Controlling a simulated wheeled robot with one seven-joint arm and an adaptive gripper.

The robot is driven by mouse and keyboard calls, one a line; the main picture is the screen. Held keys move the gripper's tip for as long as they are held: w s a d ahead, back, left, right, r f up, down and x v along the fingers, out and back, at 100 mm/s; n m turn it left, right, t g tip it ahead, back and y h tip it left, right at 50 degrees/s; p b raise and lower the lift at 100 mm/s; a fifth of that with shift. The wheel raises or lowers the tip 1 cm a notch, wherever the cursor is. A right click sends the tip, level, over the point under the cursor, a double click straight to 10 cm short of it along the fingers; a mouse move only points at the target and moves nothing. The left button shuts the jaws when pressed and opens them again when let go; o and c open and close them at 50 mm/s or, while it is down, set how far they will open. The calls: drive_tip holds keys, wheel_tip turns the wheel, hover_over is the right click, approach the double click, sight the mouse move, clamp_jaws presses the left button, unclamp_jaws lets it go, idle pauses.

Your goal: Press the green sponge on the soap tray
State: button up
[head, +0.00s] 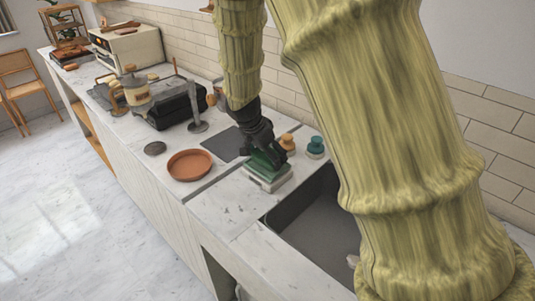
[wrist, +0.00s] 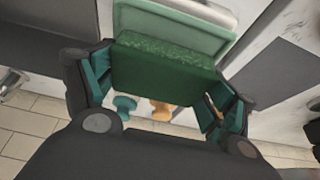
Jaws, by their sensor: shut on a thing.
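My gripper (head: 263,152) is shut on the green sponge (head: 260,160), with one finger on each side of it. In the wrist view the sponge (wrist: 165,70) is a dark green block between the teal finger pads (wrist: 165,90). The soap tray (head: 268,183), pale with a green upper part, sits on the counter beside the sink, directly below the sponge.
An orange-topped item (head: 287,143) and a teal-topped item (head: 316,147) stand close behind the tray. The sink (head: 318,220) opens in front, to the right. A terracotta dish (head: 189,165), a dark mat (head: 226,143) and a black appliance (head: 175,108) are to the left.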

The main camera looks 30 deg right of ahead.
drive_tip(key=shift+f+b, duration=0.55)
drive_tip(key=shift+f, duration=0.5)
idle(2.6)
drive_tip(key=shift+r, duration=0.1)
drive_tip(key=shift+r+p, duration=2.5)
drive_tip(key=shift+r, duration=0.95)
drive_tip(key=shift+r, duration=0.1)
